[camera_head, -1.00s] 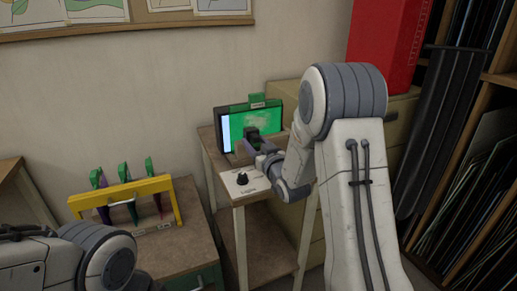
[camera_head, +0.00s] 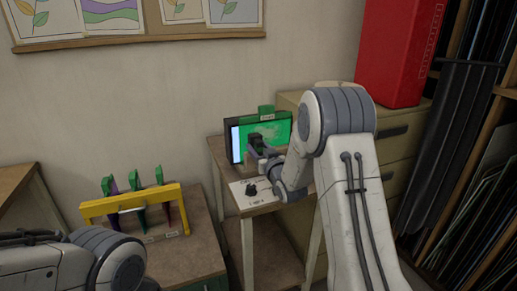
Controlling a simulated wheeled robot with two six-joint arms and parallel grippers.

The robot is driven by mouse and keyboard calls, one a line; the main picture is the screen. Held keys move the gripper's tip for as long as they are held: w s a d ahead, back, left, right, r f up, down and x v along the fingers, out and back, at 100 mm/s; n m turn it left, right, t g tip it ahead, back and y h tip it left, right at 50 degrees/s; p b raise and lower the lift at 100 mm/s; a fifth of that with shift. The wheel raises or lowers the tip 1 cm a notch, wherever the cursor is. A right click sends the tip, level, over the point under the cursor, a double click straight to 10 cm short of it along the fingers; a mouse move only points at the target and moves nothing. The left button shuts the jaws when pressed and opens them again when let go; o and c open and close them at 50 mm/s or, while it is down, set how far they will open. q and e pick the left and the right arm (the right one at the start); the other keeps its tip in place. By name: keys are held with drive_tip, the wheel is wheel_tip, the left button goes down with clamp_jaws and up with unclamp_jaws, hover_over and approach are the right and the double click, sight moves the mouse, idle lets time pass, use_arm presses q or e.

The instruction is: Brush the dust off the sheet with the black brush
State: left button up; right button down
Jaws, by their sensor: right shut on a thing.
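The green sheet (camera_head: 283,141) stands upright in a dark frame on a small table against the wall. A paler, hazy patch (camera_head: 277,130) shows on its upper middle and right. My right gripper (camera_head: 257,149) is shut on the black brush (camera_head: 255,140) in front of the sheet's left half. The brush overlaps the sheet in this view; I cannot tell if it touches it. The arm and brush hide part of the sheet's lower area. My left arm is at the lower left, and its gripper is not in view.
A white panel with a black knob (camera_head: 251,190) is at the small table's front. A yellow rack (camera_head: 131,205) with several green-topped tools stands on the left table. A drawer cabinet (camera_head: 392,155) with a red box (camera_head: 400,55) on it is at the right.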

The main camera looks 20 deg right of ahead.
drive_tip(key=shift+w, duration=1.05)
